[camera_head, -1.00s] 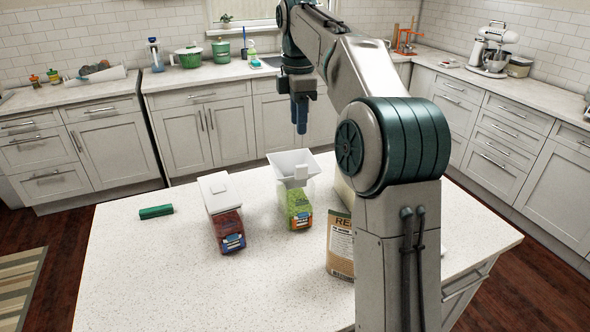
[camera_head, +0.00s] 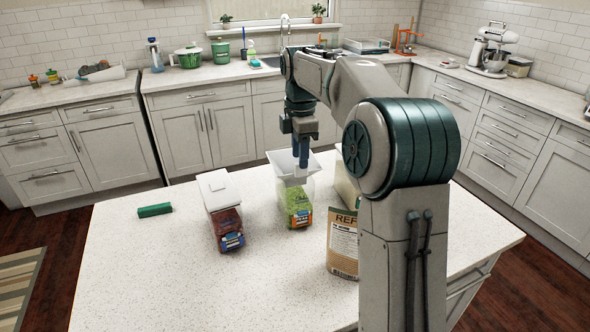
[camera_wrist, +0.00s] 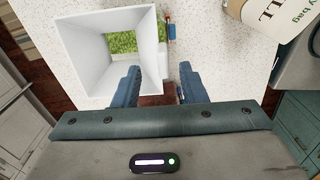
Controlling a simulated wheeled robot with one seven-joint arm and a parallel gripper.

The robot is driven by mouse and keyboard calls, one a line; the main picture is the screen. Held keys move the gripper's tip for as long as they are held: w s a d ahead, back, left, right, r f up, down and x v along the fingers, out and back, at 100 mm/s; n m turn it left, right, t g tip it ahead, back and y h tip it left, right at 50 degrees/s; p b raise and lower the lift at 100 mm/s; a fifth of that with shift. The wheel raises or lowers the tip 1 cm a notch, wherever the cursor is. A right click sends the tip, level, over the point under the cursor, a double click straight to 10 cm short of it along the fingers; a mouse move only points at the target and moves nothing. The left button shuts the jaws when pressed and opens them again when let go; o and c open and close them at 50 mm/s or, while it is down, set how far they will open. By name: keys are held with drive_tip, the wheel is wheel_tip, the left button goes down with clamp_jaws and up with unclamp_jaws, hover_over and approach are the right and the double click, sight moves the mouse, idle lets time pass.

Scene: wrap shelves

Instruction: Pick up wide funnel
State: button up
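The wide funnel (camera_head: 281,160) is white and square-mouthed. It sits on top of a clear container with green contents (camera_head: 297,205) on the counter. In the wrist view the funnel (camera_wrist: 72,58) is at upper left, and green contents show through its opening. My gripper (camera_head: 301,163) points down at the funnel's right part in the head view. In the wrist view its two blue fingers (camera_wrist: 158,84) are apart, with the funnel's near right corner close to the left finger. I cannot tell whether they touch. Nothing is held between the fingers.
A container with dark red contents (camera_head: 229,229) and a white top (camera_head: 216,188) stands left of the funnel. A brown refill bag (camera_head: 343,245) stands at front right. A green cylinder (camera_head: 154,210) lies at left. The counter's front left (camera_head: 150,280) is clear.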

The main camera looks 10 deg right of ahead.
wheel_tip(320, 180, down, 4)
drive_tip(key=shift+s+d+r, duration=0.1)
drive_tip(key=shift+s+r, duration=0.05)
drive_tip(key=shift+r, duration=0.1)
clamp_jaws()
drive_tip(key=shift+r, duration=0.2)
